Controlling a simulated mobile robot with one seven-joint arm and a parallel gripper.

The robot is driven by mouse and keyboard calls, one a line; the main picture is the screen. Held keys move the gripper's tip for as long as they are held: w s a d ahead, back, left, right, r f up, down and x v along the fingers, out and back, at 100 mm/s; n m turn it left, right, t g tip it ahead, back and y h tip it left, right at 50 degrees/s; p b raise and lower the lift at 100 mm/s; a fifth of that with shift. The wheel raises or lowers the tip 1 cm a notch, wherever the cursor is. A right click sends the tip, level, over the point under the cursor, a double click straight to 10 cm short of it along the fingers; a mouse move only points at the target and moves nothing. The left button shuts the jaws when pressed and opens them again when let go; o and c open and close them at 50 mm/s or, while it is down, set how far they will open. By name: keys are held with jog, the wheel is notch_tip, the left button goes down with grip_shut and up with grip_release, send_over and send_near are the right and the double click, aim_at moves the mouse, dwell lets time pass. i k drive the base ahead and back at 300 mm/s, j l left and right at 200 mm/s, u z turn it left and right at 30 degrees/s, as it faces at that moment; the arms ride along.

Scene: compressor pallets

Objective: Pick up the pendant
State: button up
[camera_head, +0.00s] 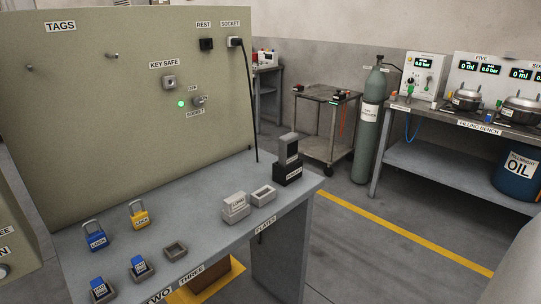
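A dark upright block with a grey top (289,148), which looks like the pendant, stands in a black holder (288,175) at the back right of the grey bench. The label on the holder is too small to read. No cable from the block can be made out. My gripper is not in view, so I cannot see whether it is open or shut.
The bench top (200,195) carries a blue padlock (95,237), a yellow padlock (139,215) and small grey blocks and trays. A black cable (249,100) hangs from the socket on the green panel (120,100). A trolley (325,120) and gas cylinder (374,125) stand beyond open floor.

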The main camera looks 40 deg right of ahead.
aim_at(289, 143)
jog(key=i+l+z, duration=0.25)
jog(key=l, duration=0.2)
jog(key=i+l+z, duration=0.25)
jog(key=l, duration=0.15)
jog(key=i+l+z, duration=0.25)
jog(key=l, duration=0.15)
jog(key=i+z, duration=0.15)
jog(key=i+j, duration=0.2)
jog(key=i, duration=0.15)
